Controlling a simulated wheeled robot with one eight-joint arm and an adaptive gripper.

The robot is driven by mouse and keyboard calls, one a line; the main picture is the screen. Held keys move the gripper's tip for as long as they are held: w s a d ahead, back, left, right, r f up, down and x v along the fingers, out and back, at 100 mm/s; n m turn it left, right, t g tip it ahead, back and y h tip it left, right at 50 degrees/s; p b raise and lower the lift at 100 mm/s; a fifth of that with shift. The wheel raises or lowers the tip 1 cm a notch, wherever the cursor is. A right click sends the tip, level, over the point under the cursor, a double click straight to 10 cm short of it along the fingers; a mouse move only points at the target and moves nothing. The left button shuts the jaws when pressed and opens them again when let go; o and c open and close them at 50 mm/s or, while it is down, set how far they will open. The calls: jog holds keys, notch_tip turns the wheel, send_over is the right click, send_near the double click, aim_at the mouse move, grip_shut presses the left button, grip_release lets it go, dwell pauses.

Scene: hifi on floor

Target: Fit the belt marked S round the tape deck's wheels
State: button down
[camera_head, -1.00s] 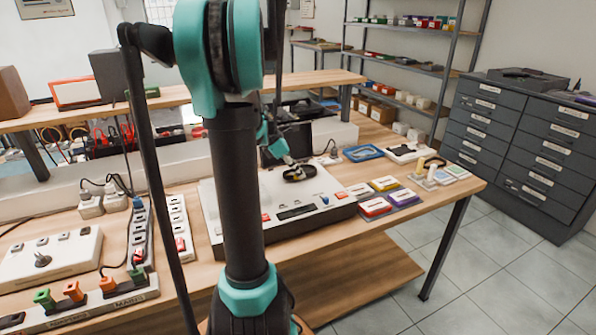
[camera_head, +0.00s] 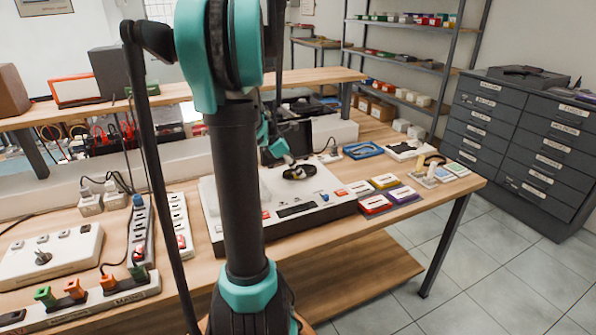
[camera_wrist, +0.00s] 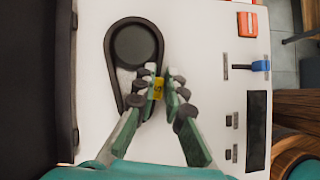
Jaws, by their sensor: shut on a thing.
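The tape deck (camera_head: 330,208) is a pale box on the bench, and its light top fills the middle of the wrist view (camera_wrist: 198,35). A black belt (camera_wrist: 111,62) with a yellow tag (camera_wrist: 157,89) marked S loops around a large dark wheel (camera_wrist: 135,46). The belt narrows toward its lower end, partly behind my fingers. A second wheel there is hidden, and I cannot tell whether the belt is seated. My gripper (camera_wrist: 160,84) is shut on the belt at its tag. In the head view my gripper (camera_head: 289,159) is small, over the deck's back part.
The deck carries an orange switch (camera_wrist: 247,24), a blue-handled lever (camera_wrist: 260,66) and a dark slot (camera_wrist: 256,130). A dark upright panel (camera_wrist: 66,80) stands close left of the belt. Coloured boxes (camera_head: 375,205) and a blue tray (camera_head: 363,151) lie right of the deck.

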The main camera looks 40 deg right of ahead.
jog(key=c, duration=1.5)
grip_release()
jog(key=s+d+r+v, duration=0.1)
jog(key=d+v, duration=0.1)
jog(key=v, duration=1.5)
jog(key=shift+d+r, duration=0.2)
jog(key=shift+r, duration=0.25)
jog(key=shift+s, duration=0.25)
